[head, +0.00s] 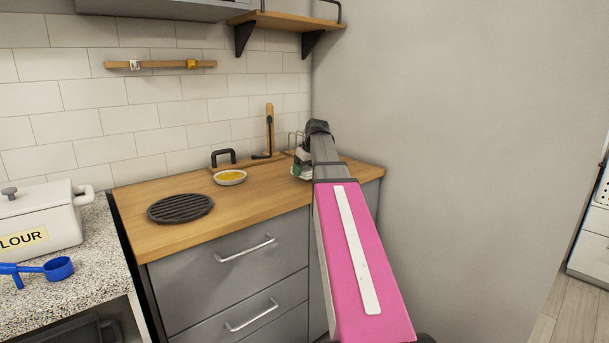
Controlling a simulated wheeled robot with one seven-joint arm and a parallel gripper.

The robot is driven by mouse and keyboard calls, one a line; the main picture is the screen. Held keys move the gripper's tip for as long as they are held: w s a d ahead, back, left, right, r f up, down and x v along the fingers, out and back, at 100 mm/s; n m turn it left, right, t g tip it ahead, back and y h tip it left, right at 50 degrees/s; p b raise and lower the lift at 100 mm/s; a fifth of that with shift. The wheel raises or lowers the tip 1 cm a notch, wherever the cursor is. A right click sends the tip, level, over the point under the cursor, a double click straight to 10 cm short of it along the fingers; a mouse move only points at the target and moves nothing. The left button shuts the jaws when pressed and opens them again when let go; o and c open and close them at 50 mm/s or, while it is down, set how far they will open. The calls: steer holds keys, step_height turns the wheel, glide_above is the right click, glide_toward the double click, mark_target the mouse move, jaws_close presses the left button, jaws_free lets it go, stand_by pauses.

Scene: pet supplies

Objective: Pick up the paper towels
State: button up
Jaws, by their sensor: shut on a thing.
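My arm reaches from the bottom right to the right end of the wooden counter (260,192), by the grey wall. My gripper (318,128) is at its far dark end, and the arm largely hides its fingers. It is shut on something. A small white and dark green item (301,161) shows just left of the arm's end, low over the counter. It may be the paper towels, but it is too small and covered to be sure. I cannot tell whether it touches the counter.
A bowl with yellow contents (230,177) and a black round trivet (180,208) lie on the counter. A wooden board (269,130) and a wire rack (294,140) stand at the back. A flour box (38,222) and a blue scoop (58,268) are left. A shelf (285,21) hangs above.

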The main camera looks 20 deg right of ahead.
steer(key=shift+w+r, duration=0.1)
steer(key=shift+r, duration=0.85)
steer(key=s+a+r, duration=0.6)
steer(key=a+r, duration=0.1)
steer(key=a, duration=0.2)
steer(key=shift+s+a, duration=0.3)
steer(key=shift+a, duration=0.1)
